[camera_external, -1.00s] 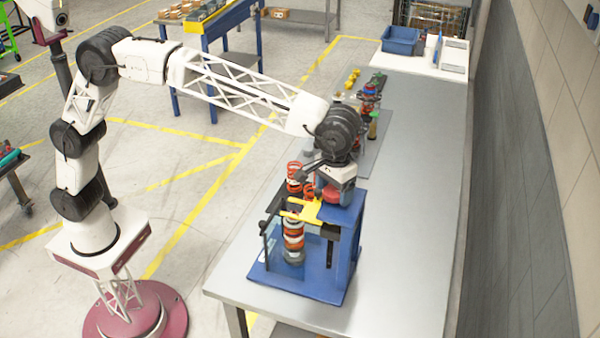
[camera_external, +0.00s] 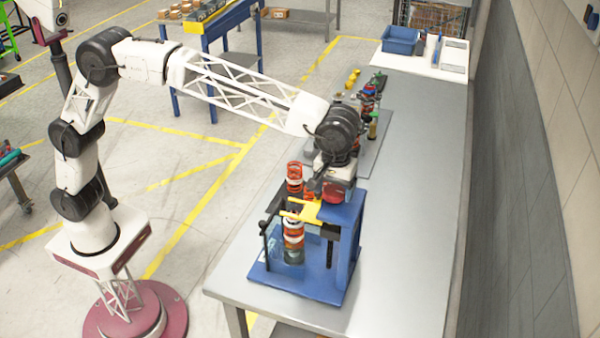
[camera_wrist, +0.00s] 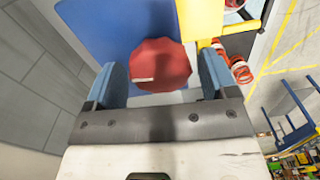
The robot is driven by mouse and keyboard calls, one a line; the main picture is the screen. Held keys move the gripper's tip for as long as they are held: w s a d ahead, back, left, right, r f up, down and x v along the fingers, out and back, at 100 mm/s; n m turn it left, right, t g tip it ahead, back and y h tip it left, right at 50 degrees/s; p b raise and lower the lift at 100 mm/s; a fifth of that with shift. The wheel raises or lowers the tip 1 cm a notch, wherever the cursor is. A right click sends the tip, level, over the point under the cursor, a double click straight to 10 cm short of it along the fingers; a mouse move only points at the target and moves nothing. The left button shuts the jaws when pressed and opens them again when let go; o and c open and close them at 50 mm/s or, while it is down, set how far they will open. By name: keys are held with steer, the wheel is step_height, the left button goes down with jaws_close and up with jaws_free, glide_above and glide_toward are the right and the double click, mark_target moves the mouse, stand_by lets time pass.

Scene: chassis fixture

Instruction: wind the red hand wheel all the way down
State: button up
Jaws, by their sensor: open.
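The red hand wheel (camera_wrist: 160,66) sits on top of the blue fixture (camera_external: 346,236). In the wrist view it lies between the two blue fingers of my gripper (camera_wrist: 162,78), with a visible gap at each side. A pale mark shows on the wheel. In the external view the wheel (camera_external: 333,196) is mostly covered by my wrist, and my gripper (camera_external: 334,190) is directly over it. A yellow bracket (camera_external: 302,211) reaches left from the fixture, by an orange-red coil spring (camera_external: 293,232). The wheel's shaft is hidden.
The fixture stands on a grey bench (camera_external: 412,190). Several small parts stand on a plate behind my wrist. A blue bin (camera_external: 400,40) is at the far end. A black lever (camera_external: 263,238) stands at the fixture's left. The bench's right side is clear.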

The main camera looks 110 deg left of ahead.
steer(key=n, duration=1.1)
steer(key=shift+n, duration=1.3)
steer(key=shift+n, duration=1.1)
steer(key=shift+c, duration=0.3)
steer(key=c, duration=0.8)
steer(key=shift+o, duration=0.2)
